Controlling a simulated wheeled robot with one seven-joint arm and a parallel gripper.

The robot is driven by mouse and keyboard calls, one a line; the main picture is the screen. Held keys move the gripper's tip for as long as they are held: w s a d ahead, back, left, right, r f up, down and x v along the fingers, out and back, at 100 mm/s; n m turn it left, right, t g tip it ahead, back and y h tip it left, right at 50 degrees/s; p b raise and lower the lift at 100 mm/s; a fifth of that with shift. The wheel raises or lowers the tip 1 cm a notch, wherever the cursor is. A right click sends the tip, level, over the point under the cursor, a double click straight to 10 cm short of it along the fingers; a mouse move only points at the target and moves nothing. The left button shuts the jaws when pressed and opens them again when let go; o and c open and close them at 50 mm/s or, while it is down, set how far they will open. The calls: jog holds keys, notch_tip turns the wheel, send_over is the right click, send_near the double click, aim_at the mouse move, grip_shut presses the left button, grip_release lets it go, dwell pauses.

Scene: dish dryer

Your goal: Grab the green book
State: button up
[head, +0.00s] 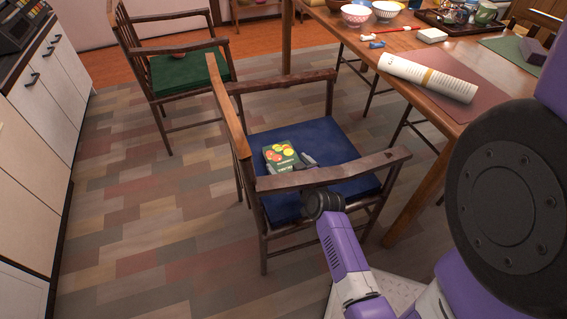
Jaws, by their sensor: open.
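A green book (283,155) with red and yellow round shapes on its cover lies flat on the blue seat cushion (322,135) of the near wooden chair. My gripper (306,162) is over the cushion at the book's right edge, with its jaws open. The dark wrist is at the chair's near armrest. I cannot tell whether the fingers touch the book, and part of the gripper is hidden by the armrest.
The near armrest (335,170) and the left backrest (228,108) frame the seat. A wooden table (408,52) with bowls, a rolled paper (428,77) and a tray stands at right. Another chair with a green cushion (188,73) stands behind. Floor at left is clear.

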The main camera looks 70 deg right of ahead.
aim_at(285, 160)
jog(key=b+x, duration=0.1)
jog(key=x, duration=0.3)
jog(key=shift+w+d+f, duration=0.1)
jog(key=shift+w, duration=0.05)
jog(key=c, duration=1.3)
